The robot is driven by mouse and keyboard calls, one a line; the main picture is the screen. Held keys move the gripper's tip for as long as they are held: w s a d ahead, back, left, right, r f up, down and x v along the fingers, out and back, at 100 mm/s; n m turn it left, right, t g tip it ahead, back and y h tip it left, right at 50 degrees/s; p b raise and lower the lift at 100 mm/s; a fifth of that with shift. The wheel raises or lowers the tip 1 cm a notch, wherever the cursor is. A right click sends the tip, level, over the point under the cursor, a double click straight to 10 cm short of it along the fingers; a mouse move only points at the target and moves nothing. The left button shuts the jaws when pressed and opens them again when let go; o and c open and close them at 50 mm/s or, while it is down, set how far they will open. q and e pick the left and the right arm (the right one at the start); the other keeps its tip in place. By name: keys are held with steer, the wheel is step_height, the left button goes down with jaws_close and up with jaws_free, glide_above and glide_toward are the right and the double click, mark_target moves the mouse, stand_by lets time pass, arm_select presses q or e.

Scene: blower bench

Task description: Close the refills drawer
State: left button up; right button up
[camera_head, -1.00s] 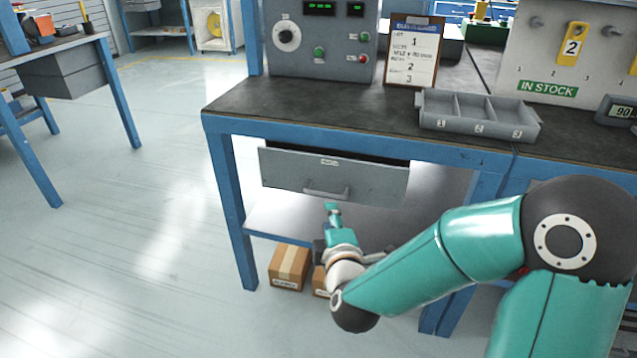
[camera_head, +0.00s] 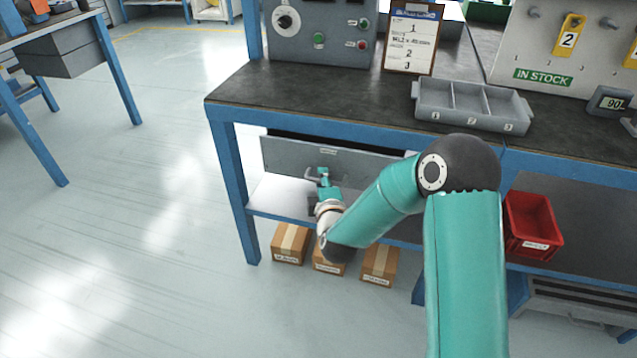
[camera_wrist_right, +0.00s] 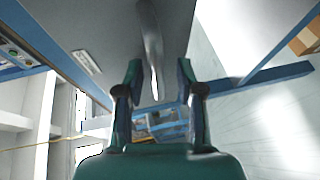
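The refills drawer (camera_head: 285,155) is a grey drawer under the blue-framed bench. It stands partly open, with a dark gap above its front; its label is too small to read. My right gripper (camera_head: 323,172) is at the drawer's front, by the handle, and partly covers it in the head view. In the right wrist view the drawer front (camera_wrist_right: 75,25) is close above, and the handle (camera_wrist_right: 152,40) runs between my right gripper's two fingers (camera_wrist_right: 160,88), which are apart. Whether a finger touches the handle I cannot tell. My left gripper is not in view.
The bench top (camera_head: 330,90) carries a control box, a clipboard (camera_head: 412,40) and a grey three-part tray (camera_head: 470,105). Cardboard boxes (camera_head: 290,243) stand on the floor below. A red bin (camera_head: 532,225) is at right.

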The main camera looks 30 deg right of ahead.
steer(key=shift+w, duration=0.1)
jaws_close()
stand_by(0.3)
steer(key=w+d, duration=0.2)
steer(key=d, duration=0.1)
steer(key=shift+w, duration=0.15)
steer(key=shift+r, duration=0.1)
steer(key=shift+c, duration=0.5)
jaws_free()
steer(key=shift+w, duration=0.1)
steer(key=shift+o, duration=0.5)
